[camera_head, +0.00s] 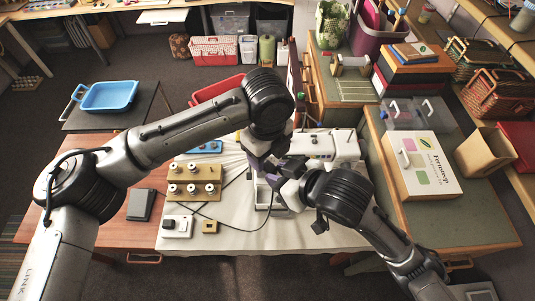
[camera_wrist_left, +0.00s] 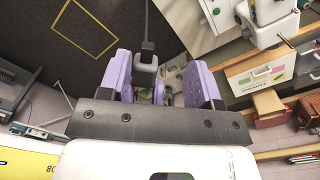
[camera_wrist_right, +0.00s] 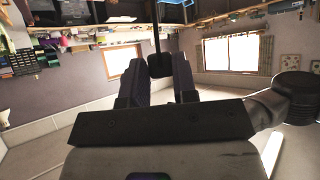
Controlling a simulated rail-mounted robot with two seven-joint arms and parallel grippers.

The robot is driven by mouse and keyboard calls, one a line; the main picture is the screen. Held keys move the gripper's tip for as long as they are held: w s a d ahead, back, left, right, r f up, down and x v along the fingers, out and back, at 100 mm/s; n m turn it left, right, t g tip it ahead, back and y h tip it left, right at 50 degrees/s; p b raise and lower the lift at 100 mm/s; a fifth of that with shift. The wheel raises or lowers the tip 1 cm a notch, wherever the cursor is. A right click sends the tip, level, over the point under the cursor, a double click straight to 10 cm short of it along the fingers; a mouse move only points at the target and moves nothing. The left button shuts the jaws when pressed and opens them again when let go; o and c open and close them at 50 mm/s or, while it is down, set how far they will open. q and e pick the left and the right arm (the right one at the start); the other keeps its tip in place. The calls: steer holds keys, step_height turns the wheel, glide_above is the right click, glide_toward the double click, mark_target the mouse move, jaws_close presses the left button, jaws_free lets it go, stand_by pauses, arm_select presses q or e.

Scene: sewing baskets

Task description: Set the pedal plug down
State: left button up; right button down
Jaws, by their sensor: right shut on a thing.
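The pedal plug (camera_wrist_right: 160,66) is a small dark block with a cord. It sits between the fingers of my right gripper (camera_wrist_right: 161,84), which is shut on it. In the left wrist view the plug (camera_wrist_left: 146,61) shows near the purple fingers of my left gripper (camera_wrist_left: 161,82), which stand apart. In the head view my left gripper (camera_head: 258,168) and my right gripper (camera_head: 287,184) are close together above the white cloth, in front of the sewing machine (camera_head: 325,146). The plug is hard to make out there. The grey foot pedal (camera_head: 140,205) lies left of the cloth.
On the cloth (camera_head: 245,240) are a wooden board with white knobs (camera_head: 190,190), a white box with a dark part (camera_head: 177,226), a small wooden block (camera_head: 210,227) and a dark cord. A white carton (camera_head: 425,165) stands at right. The front of the cloth is clear.

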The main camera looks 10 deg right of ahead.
arm_select(q)
step_height(320, 180, up, 11)
steer(key=w+a+f+n+g+h, duration=0.2)
steer(key=w+a+f+g+h, duration=0.2)
steer(key=a+f+h, duration=0.25)
steer(key=w+a+f+n+g+h, duration=0.25)
steer(key=a+f+h, duration=0.25)
steer(key=a+f, duration=0.25)
steer(key=x, duration=0.9)
steer(key=shift+s, duration=0.2)
arm_select(e)
steer(key=w+a+f+n+g+y, duration=0.2)
steer(key=w+a+f+n+g, duration=0.1)
steer(key=w+a+f+n, duration=0.1)
steer(key=shift+w+f+n+y, duration=0.2)
steer(key=shift+f+n+y, duration=0.1)
steer(key=shift+f, duration=0.45)
arm_select(q)
steer(key=shift+d+f+m+g, duration=0.1)
steer(key=shift+m+g, duration=0.15)
steer(key=shift+c, duration=0.4)
